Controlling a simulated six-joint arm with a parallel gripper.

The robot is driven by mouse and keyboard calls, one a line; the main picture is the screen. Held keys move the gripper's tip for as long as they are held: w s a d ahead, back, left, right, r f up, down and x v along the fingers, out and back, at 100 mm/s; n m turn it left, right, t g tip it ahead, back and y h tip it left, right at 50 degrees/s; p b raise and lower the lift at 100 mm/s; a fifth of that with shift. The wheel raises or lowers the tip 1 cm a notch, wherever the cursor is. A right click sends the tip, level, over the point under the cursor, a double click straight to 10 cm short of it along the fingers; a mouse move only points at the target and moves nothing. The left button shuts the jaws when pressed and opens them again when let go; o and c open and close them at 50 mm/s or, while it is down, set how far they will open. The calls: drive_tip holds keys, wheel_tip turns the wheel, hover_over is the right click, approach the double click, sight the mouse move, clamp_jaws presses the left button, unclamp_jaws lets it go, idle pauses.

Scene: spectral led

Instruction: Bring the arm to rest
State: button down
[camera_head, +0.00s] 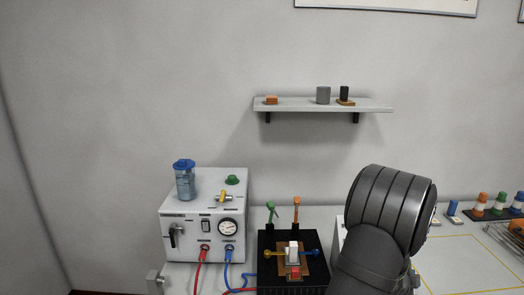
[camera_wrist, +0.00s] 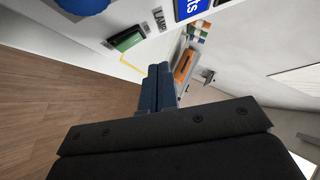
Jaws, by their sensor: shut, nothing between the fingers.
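My gripper (camera_wrist: 158,88) shows in the wrist view. Its two dark blue fingers lie side by side, shut, with nothing between them. They point up the picture, beyond the dark wrist housing. No object touches the fingertips. In the head view, part of my dark grey arm stands at the right of centre, in front of the bench, and the gripper itself cannot be made out there.
In the head view, a white instrument box (camera_head: 180,207) with a blue-capped bottle (camera_head: 184,182) stands left of a black box (camera_head: 268,275). A wall shelf (camera_head: 290,104) is above. In the wrist view, an orange object (camera_wrist: 184,66) is near the fingers; wood floor (camera_wrist: 60,110) lies left.

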drive_tip(key=shift+w+f, duration=0.35)
drive_tip(key=shift+f, duration=0.4)
drive_tip(key=shift+w+f, duration=0.35)
drive_tip(key=shift+f, duration=0.35)
